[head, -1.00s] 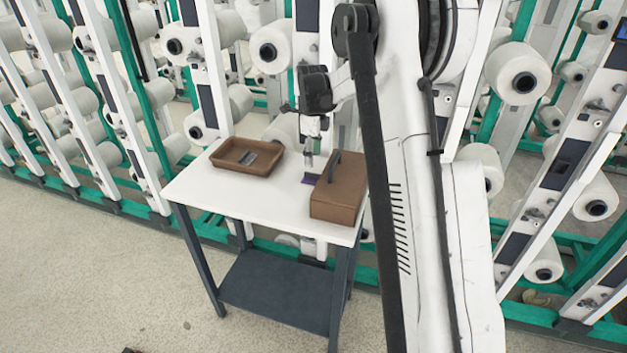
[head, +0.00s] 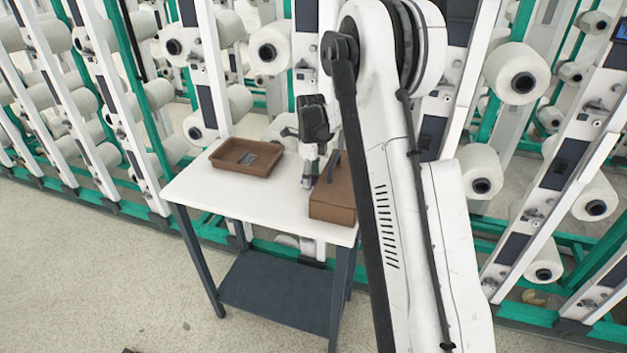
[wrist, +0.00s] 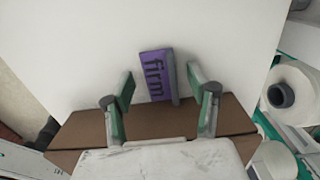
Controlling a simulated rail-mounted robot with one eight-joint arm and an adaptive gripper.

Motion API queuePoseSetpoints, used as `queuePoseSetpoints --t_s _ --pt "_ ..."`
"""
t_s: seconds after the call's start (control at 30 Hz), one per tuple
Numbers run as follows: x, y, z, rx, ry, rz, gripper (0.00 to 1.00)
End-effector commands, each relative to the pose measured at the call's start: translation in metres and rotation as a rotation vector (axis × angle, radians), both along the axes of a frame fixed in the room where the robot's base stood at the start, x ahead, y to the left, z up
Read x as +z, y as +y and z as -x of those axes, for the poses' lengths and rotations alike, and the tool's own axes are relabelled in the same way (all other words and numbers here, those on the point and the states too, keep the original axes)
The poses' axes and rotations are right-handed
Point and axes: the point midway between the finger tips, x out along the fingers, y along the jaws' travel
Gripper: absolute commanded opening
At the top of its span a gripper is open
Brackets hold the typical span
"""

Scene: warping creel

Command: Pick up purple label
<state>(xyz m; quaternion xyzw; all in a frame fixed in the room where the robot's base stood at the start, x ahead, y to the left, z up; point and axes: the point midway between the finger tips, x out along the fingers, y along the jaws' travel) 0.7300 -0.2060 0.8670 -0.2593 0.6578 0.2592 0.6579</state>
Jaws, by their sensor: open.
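The purple label (wrist: 157,76) lies on the white table top (wrist: 90,50) in the wrist view, with the dark word "firm" on its face. My gripper (wrist: 160,90) is open, with one finger on each side of the label and a gap to each. I cannot tell whether the fingertips are level with the label. In the head view my gripper (head: 308,180) is low over the table, just left of the brown box, and it hides the label there.
A brown box (head: 332,206) with a dark handle stands right beside my gripper. A brown tray (head: 228,170) with grey pieces in it sits at the table's back left. Creel posts and white yarn bobbins (head: 523,75) stand close behind. The table's front left is clear.

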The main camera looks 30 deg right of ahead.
Motion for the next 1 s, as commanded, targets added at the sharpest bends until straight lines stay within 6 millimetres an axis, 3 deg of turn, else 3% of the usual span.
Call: queuePoseSetpoints --t_s 0.03,0.33,0.43,0.83,1.0 --pt "0.0001 0.0000 0.0000 0.000 0.000 0.000 0.51" --pt "0.0001 0.0000 0.0000 0.000 0.000 0.000 0.11" --pt "-0.0001 0.0001 0.0001 0.000 0.000 0.000 0.04" --pt "0.0001 0.0004 0.0001 0.000 0.001 -0.001 0.00" --pt "0.0087 0.0004 0.0000 0.001 0.001 -0.001 0.00"
